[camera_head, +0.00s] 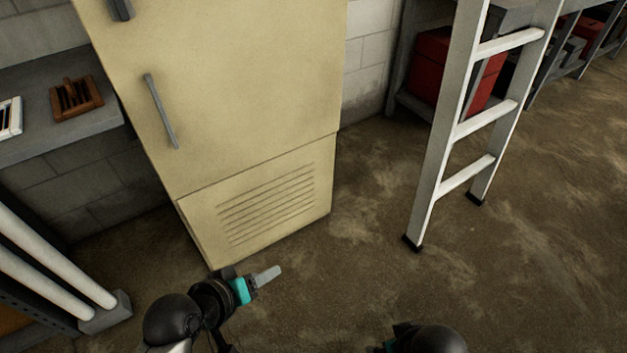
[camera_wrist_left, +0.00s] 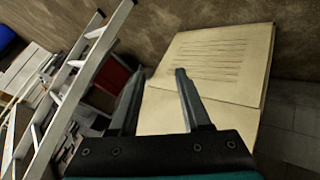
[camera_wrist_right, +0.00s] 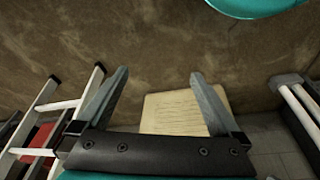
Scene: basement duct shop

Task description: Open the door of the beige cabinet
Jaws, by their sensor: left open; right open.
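The beige cabinet (camera_head: 240,90) stands against the wall in the head view, its door shut. A grey vertical bar handle (camera_head: 161,111) sits on the door's left side, above a lower louvred panel (camera_head: 265,205). My left gripper (camera_head: 268,275) is in front of the cabinet's base, low and apart from the handle. In the left wrist view its fingers (camera_wrist_left: 157,88) are open and empty, with the louvred panel (camera_wrist_left: 215,58) beyond. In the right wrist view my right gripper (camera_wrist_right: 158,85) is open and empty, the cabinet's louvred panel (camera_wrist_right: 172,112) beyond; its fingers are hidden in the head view.
A white ladder (camera_head: 468,130) stands right of the cabinet, near shelving with a red box (camera_head: 432,70). A grey shelf (camera_head: 60,125) with a brown wooden rack (camera_head: 76,98) is at left. White pipes (camera_head: 50,265) stand at lower left. Floor before the cabinet is clear.

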